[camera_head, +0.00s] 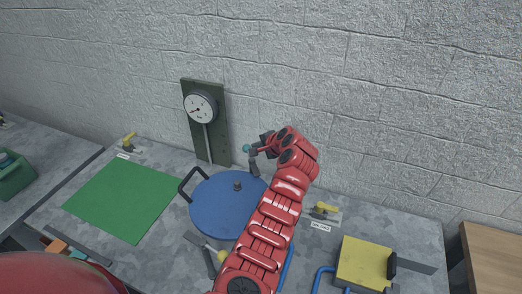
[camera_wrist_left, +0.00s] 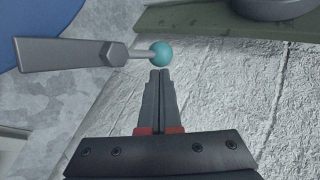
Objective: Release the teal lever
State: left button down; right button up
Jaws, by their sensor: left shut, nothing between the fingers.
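The teal lever shows in the left wrist view as a grey bar (camera_wrist_left: 70,53) ending in a teal ball knob (camera_wrist_left: 161,54). In the head view the teal knob (camera_head: 246,148) is just behind the blue round lid (camera_head: 225,208). My left gripper (camera_head: 257,149) reaches across from the front, its tips beside the knob. In the left wrist view the left gripper (camera_wrist_left: 160,73) is shut and empty, fingertips just below the ball; I cannot tell if they touch it. My arm hides part of the lid's right side. My right gripper is not in view.
A dial gauge (camera_head: 200,107) stands on a green backplate (camera_head: 186,91) by the wall. A lever with a yellow knob (camera_head: 222,256) is at the lid's front. A green mat (camera_head: 122,199) lies left; a yellow block (camera_head: 364,263) and blue pipes are right. Yellow-handled valves (camera_head: 325,209) sit near the wall.

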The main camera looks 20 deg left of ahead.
pick_arm(q)
jog(key=shift+a, duration=0.75)
jog(key=shift+s+a, duration=0.15)
jog(key=shift+a, duration=0.05)
dwell(0.5)
dwell(0.7)
jog(key=p+v, duration=0.7)
jog(key=v, duration=1)
jog(key=shift+d, duration=0.2)
jog(key=shift+r, duration=0.15)
